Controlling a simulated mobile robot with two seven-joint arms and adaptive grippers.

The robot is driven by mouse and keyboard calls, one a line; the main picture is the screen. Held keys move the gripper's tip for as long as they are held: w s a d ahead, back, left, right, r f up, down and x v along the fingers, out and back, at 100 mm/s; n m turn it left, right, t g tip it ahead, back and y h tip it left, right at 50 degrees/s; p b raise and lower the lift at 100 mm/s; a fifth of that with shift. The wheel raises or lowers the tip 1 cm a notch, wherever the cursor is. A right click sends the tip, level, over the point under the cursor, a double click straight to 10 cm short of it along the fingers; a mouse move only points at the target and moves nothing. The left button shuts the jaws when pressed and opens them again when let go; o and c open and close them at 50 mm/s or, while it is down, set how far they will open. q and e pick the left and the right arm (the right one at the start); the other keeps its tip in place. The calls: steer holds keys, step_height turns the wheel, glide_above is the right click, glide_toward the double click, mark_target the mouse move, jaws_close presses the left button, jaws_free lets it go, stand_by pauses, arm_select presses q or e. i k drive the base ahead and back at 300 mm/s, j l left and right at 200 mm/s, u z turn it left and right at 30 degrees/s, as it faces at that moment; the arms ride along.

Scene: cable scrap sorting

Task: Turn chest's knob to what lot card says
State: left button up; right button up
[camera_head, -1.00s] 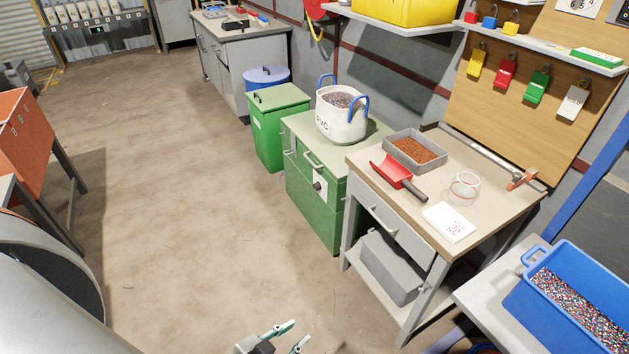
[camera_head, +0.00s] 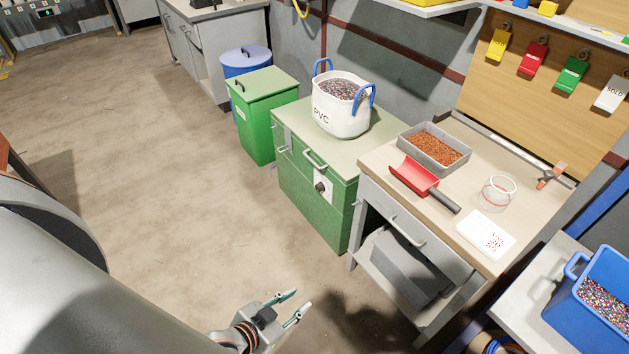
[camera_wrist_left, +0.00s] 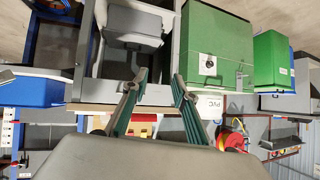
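The green chest (camera_head: 310,198) stands beside the workbench. Its dark knob (camera_head: 320,187) is on a white plate on the front, below a bar handle. The knob's pointer direction is too small to read. In the left wrist view, which is upside down, the chest (camera_wrist_left: 222,40) and knob (camera_wrist_left: 209,63) also show. A white card (camera_head: 485,234) with red print lies on the workbench; I cannot read it. My left gripper (camera_head: 298,300) is open and empty above the floor, in front of and apart from the chest. Its fingers (camera_wrist_left: 159,78) also show spread in the wrist view. My right gripper is out of view.
A white PVC bag (camera_head: 340,106) stands on the chest. A green bin (camera_head: 262,125) is to its left. The workbench (camera_head: 380,165) holds a tray of copper granules (camera_head: 436,148), a red scoop (camera_head: 414,178) and a clear jar (camera_head: 497,193). Floor left of the chest is clear.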

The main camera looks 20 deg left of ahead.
mark_target(320, 187)
steer(key=i+j+z, duration=0.1)
steer(key=j, duration=0.3)
steer(key=i+j, duration=0.15)
steer(key=j, duration=0.25)
steer(key=i+j+z, duration=0.15)
steer(key=j, duration=0.25)
steer(key=i+j+z, duration=0.1)
steer(key=j, duration=0.35)
